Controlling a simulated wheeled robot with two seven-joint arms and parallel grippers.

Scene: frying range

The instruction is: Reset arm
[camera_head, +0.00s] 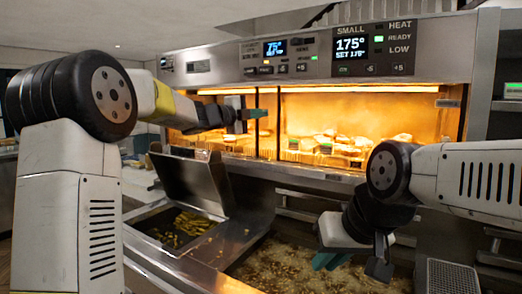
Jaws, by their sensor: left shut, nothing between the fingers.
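My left gripper (254,114) is raised in front of the lit, glass-fronted warming cabinet (350,110). Its teal-tipped fingers are shut with nothing between them. My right gripper (352,263) is low on the right, pointing down over the bubbling fryer vat (290,268). Its teal finger and dark finger stand apart, and I see nothing held between them. Whether its tips touch the oil is unclear.
A smaller vat with dark yellowish food (187,227) sits at the left, its metal lid (190,180) tilted up behind it. Fried food (340,147) lies inside the cabinet. Control displays (350,45) run along the top. A metal grate (450,278) is at the lower right.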

